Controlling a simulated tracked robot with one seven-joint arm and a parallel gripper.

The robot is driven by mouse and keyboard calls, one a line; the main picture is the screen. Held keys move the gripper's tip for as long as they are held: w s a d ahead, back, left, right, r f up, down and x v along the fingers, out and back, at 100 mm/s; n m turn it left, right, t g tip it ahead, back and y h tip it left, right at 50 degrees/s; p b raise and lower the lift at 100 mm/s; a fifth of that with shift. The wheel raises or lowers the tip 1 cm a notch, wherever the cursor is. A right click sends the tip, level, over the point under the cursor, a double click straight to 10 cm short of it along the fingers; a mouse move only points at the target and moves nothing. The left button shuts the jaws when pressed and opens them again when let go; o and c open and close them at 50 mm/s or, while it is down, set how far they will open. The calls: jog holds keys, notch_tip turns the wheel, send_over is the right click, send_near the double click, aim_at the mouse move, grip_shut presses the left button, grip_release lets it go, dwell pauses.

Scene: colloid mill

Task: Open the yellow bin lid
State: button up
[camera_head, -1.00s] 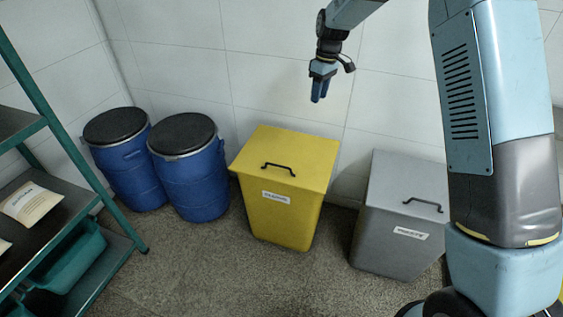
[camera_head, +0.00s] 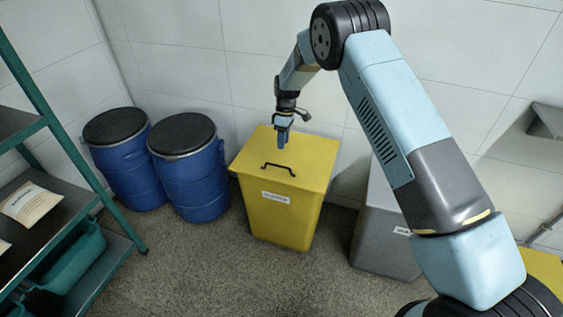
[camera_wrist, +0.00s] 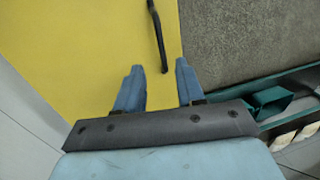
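The yellow bin (camera_head: 281,213) stands on the floor against the wall with its lid (camera_head: 300,150) shut. A black handle (camera_head: 279,168) is on the lid near its front edge. My gripper (camera_head: 283,138) is above the back part of the lid in the head view, behind the handle. In the wrist view my gripper (camera_wrist: 160,78) has its two blue fingers apart with nothing between them. There the handle (camera_wrist: 159,38) lies beyond the fingertips, over the yellow lid (camera_wrist: 90,55), and its upper end is cut off by the frame.
Two blue drums with black lids (camera_head: 188,170) stand left of the bin. A grey bin (camera_head: 380,235) stands to its right, partly hidden by my arm. A green-framed shelf (camera_head: 60,225) is at the far left. The floor (camera_head: 215,270) in front is clear.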

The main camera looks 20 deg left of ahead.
send_over(282, 171)
jog(key=f, duration=0.9)
jog(key=shift+s+f, duration=0.2)
jog(key=shift+f, duration=0.2)
grip_shut()
